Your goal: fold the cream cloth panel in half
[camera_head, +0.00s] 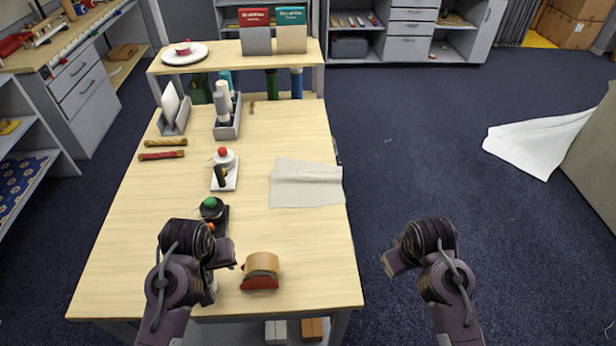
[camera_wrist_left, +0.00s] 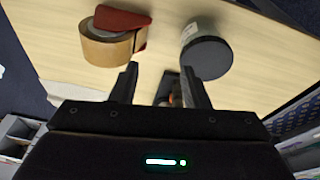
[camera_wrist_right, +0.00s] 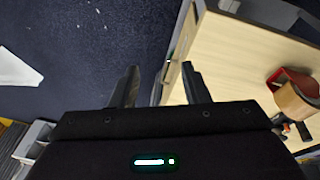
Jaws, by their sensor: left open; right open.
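The cream cloth panel (camera_head: 306,190) lies on the table near its right edge in the head view. A crease or layer edge crosses its middle, and its far part looks slightly rumpled. My left gripper (camera_wrist_left: 160,88) is open and empty above the near part of the table, beside the tape dispenser. Its wrist shows in the head view, well nearer than the cloth. My right gripper (camera_wrist_right: 161,85) is open and empty, off the table's right side near its edge. Neither gripper touches the cloth.
The tape dispenser (camera_head: 261,271) stands at the near edge. Small stands with a green knob (camera_head: 210,203) and a red knob (camera_head: 223,153) sit left of the cloth. Organisers with bottles (camera_head: 227,120) stand farther back.

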